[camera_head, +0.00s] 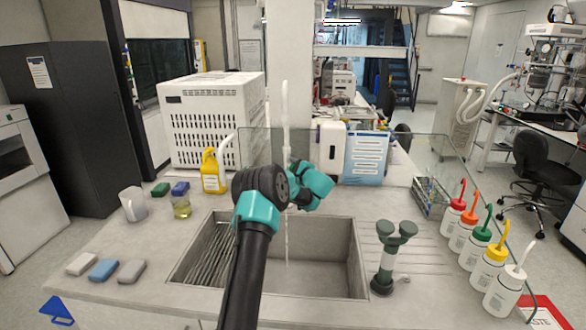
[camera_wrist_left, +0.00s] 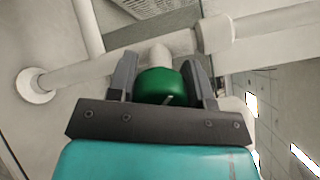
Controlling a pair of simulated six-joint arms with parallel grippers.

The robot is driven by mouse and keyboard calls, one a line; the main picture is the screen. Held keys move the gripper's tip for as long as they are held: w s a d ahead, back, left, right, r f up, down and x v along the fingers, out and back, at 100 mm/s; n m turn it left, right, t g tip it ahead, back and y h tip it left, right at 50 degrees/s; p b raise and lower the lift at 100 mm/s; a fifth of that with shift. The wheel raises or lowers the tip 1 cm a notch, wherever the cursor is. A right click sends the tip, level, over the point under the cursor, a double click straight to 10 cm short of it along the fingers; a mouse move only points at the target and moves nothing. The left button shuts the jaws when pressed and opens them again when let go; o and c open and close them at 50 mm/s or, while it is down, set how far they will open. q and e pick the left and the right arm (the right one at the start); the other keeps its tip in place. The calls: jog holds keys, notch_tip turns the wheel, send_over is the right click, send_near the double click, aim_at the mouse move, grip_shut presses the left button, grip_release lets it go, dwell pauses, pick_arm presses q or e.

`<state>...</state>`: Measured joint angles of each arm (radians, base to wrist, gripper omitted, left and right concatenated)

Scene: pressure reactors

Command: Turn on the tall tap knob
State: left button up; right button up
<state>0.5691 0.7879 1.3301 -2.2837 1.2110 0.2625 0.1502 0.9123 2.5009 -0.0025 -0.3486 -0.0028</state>
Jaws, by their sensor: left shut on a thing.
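The tall tap (camera_head: 285,125) is a white upright pipe behind the sink (camera_head: 330,292). A thin, pale, water-like stream (camera_head: 286,240) hangs below it into the basin. My left gripper (camera_head: 312,186) is at the tap's lower part, and my arm hides the knob in the head view. In the left wrist view, the green knob (camera_wrist_left: 160,86) sits on a white pipe stub between the two grey fingers of my left gripper (camera_wrist_left: 165,78), which is shut on it. My right gripper is not in view.
A dark green two-headed fixture (camera_head: 385,255) stands right of the sink. Several wash bottles (camera_head: 490,262) line the right edge. A yellow bottle (camera_head: 212,171), a beaker (camera_head: 181,207) and sponges (camera_head: 103,270) are on the left. A clear screen (camera_head: 425,158) stands behind.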

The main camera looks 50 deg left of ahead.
pick_arm(q)
jog(key=o, duration=0.9)
jog(key=shift+d, duration=0.15)
jog(key=d, duration=0.5)
jog(key=s+d, duration=0.1)
jog(key=d, duration=0.5)
jog(key=s+d, duration=0.1)
jog(key=d, duration=0.5)
jog(key=shift+s, duration=0.25)
